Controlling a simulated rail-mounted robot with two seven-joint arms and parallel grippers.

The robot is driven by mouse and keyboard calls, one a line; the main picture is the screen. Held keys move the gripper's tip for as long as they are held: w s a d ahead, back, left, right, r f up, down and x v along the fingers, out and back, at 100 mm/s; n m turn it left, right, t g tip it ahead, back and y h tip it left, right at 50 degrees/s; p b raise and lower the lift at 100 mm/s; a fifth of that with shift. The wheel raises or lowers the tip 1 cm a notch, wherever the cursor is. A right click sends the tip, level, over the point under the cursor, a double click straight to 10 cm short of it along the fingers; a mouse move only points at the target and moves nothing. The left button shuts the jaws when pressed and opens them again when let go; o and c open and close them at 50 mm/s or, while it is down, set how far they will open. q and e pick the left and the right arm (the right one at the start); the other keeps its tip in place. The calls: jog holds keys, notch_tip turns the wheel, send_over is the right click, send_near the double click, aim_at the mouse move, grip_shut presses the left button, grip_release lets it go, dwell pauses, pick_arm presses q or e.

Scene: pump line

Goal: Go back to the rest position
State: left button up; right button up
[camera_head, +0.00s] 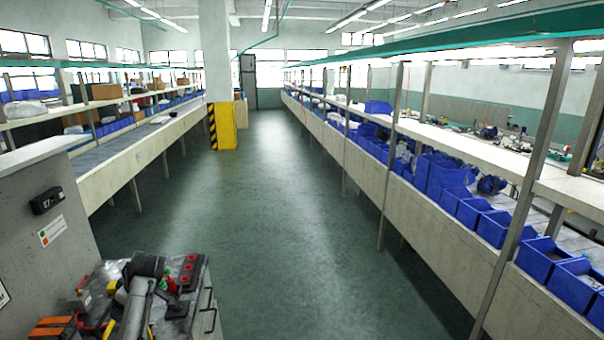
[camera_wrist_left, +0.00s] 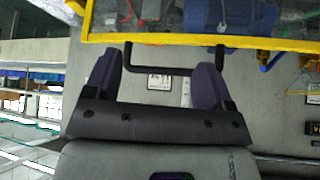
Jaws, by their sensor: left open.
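My left gripper (camera_wrist_left: 158,72) shows in the left wrist view, with its two dark fingers spread wide apart. A black bar handle (camera_wrist_left: 168,72) on a grey panel shows between and beyond the fingers. I cannot tell whether the fingers touch it; nothing is clamped between them. I cannot make out my left gripper for sure in the head view. My right gripper is in neither view.
A tool cart (camera_head: 207,300) with tools on top stands at lower left beside a grey cabinet (camera_head: 40,245). A green aisle floor (camera_head: 270,220) lies clear. Blue bins (camera_head: 540,258) line the right bench; a yellow-based pillar (camera_head: 226,125) stands at left.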

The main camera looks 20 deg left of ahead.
pick_arm(q)
notch_tip(320, 180, up, 4)
jog(key=w+m+y, duration=0.1)
jog(key=m+y, duration=0.1)
jog(key=y, duration=0.2)
jog(key=w+d+f+m+t+h, duration=0.45)
jog(key=w+m+h, duration=0.2)
jog(key=m, duration=0.75)
jog(key=s+d+f+m, duration=0.2)
jog(key=s+d+f, duration=0.2)
jog(key=d+f, duration=0.3)
jog(key=s+d+f+m, duration=0.1)
jog(key=s+d+f, duration=0.2)
jog(key=d+f, duration=0.4)
jog(key=s+d+f+m+h, duration=0.1)
jog(key=s+d+f, duration=0.3)
jog(key=s+d, duration=0.3)
jog(key=s+d+f+m+h, duration=0.1)
jog(key=s+d+f, duration=0.2)
jog(key=s+d, duration=0.45)
jog(key=s+d+r+h, duration=0.15)
jog(key=s+d, duration=0.25)
jog(key=s, duration=0.7)
jog(key=s+d+r+h, duration=0.15)
jog(key=s+d, duration=0.25)
jog(key=s, duration=0.7)
notch_tip(320, 180, up, 25)
jog(key=p, duration=2.4)
jog(key=shift+w+m, duration=0.35)
jog(key=shift+m, duration=0.05)
